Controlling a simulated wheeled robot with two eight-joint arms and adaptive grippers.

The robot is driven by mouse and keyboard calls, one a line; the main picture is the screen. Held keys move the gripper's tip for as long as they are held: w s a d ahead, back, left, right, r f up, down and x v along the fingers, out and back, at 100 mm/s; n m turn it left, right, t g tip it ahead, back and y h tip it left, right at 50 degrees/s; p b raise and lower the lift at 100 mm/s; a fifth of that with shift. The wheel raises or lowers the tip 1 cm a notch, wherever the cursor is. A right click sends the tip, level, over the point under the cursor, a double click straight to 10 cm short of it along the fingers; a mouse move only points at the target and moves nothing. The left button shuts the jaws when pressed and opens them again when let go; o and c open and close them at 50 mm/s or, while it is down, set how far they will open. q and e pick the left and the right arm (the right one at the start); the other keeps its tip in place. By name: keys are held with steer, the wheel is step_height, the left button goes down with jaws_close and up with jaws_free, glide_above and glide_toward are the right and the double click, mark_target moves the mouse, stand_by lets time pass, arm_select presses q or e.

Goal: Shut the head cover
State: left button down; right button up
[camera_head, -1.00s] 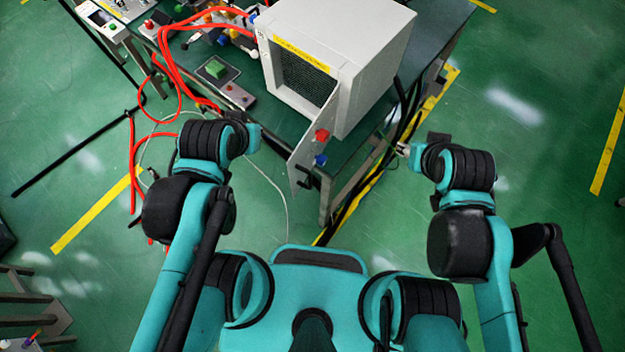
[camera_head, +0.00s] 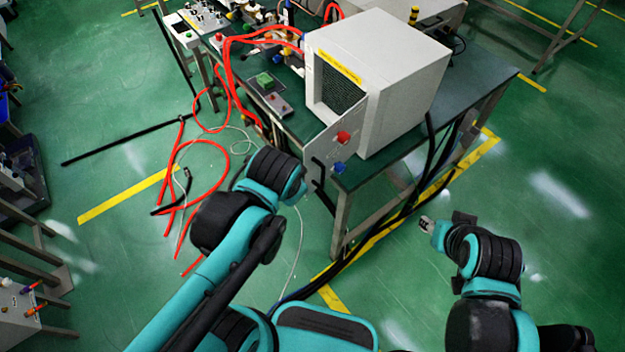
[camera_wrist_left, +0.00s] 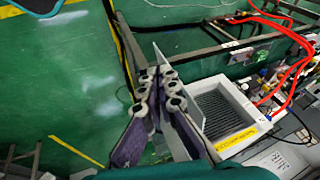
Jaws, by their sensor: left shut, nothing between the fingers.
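The head cover (camera_head: 333,140) is a pale door panel on the front of a white box (camera_head: 390,75). It stands open, angled toward me, and the dark mesh inside the box shows. The cover carries a red knob, a blue knob and a black handle (camera_head: 317,176). My left gripper (camera_wrist_left: 160,85) is shut and empty, with the cover (camera_wrist_left: 181,88) close beside its fingers in the left wrist view. I cannot tell whether they touch. In the head view its fingers are hidden by my left wrist.
The box stands on a dark green table (camera_head: 400,165) with metal legs. A small panel with a green button (camera_head: 266,82) lies left of the box. Red hoses (camera_head: 225,85) hang off the table's left side, and black cables run along its right side.

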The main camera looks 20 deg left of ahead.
arm_select(q)
steer(key=w+d+r+m+y+p, duration=0.15)
steer(key=d+m+y, duration=0.25)
steer(key=d+m, duration=0.4)
steer(key=w+d+r+m+y+b, duration=0.1)
steer(key=w+d+m+y, duration=0.3)
steer(key=m, duration=0.5)
steer(key=b, duration=0.3)
glide_toward(314, 167)
steer(key=s+a, duration=0.2)
steer(key=shift+w+a+f+g+h, duration=0.15)
steer(key=shift+w+a, duration=0.15)
steer(key=shift+a, duration=0.3)
steer(key=shift+w+a+g+h, duration=0.1)
steer(key=shift+w+a, duration=0.2)
steer(key=shift+a, duration=0.25)
steer(key=shift+w+a+f+g+h, duration=0.15)
steer(key=shift+w+a, duration=0.15)
steer(key=shift+a, duration=0.3)
steer(key=shift+a, duration=0.15)
